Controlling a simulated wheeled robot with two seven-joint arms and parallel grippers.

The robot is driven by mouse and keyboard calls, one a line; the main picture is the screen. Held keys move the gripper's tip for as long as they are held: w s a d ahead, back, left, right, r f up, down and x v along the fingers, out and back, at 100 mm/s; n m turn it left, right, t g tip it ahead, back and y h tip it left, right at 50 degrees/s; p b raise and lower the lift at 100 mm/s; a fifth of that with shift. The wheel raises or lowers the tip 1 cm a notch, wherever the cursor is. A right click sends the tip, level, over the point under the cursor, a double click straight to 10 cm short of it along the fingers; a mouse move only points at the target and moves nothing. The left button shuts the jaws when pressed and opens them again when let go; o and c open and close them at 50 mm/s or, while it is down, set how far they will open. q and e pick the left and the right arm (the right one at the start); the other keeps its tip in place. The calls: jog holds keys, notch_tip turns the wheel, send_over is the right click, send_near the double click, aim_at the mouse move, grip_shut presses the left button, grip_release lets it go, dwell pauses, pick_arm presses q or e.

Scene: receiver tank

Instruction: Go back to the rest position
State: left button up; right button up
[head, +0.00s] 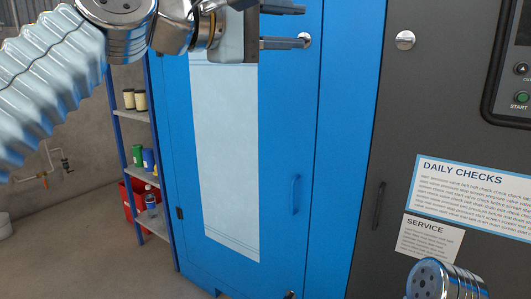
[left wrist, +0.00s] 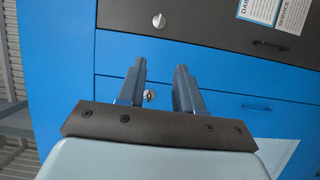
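My left gripper (head: 303,26) is at the top middle of the head view, in front of the blue cabinet door (head: 278,120). Its two fingers are spread apart with nothing between them. In the left wrist view the open fingers (left wrist: 160,68) point towards the cabinet front. A round metal lock (head: 306,40) shows just by the lower fingertip in the head view; I cannot tell whether they touch. My right gripper is out of view; a ribbed link of my right arm shows at the lower right.
A dark panel (head: 428,75) with a second lock (head: 405,40) and a "Daily Checks" sign (head: 475,187) stands at the right. A shelf (head: 152,171) with cans stands at the left, with a red bin (head: 130,204). The floor (head: 70,255) at lower left looks clear.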

pick_arm(q)
jog(key=w+d+f+y, duration=0.1)
jog(key=w+f+y, duration=0.1)
jog(key=w+f, duration=0.7)
jog(key=w+d+f+y, duration=0.15)
jog(key=w+f, duration=0.35)
jog(key=f, duration=0.9)
jog(key=w+a+f+g+y, duration=0.1)
jog(key=w+a+f+y, duration=0.1)
jog(key=f, duration=1.2)
jog(key=w+a+f+g+y, duration=0.1)
jog(key=w+a+f+y, duration=0.15)
jog(key=f, duration=1.15)
jog(key=s+a+f+m+g+y, duration=0.1)
jog(key=s+a+f, duration=0.25)
jog(key=f, duration=0.55)
jog(key=s+a+f+m+g+y, duration=0.15)
jog(key=s+f, duration=0.25)
jog(key=f, duration=0.4)
jog(key=s+a+f+g, duration=0.1)
jog(key=s+a+f, duration=0.25)
jog(key=f, duration=0.55)
jog(key=s+a+f+m+g, duration=0.1)
jog(key=s+f, duration=0.4)
jog(key=s, duration=0.5)
jog(key=s+a+f+m+g, duration=0.1)
jog(key=s+a+f+g, duration=0.1)
jog(key=s+f, duration=0.4)
jog(key=s+g, duration=0.1)
jog(key=s, duration=0.4)
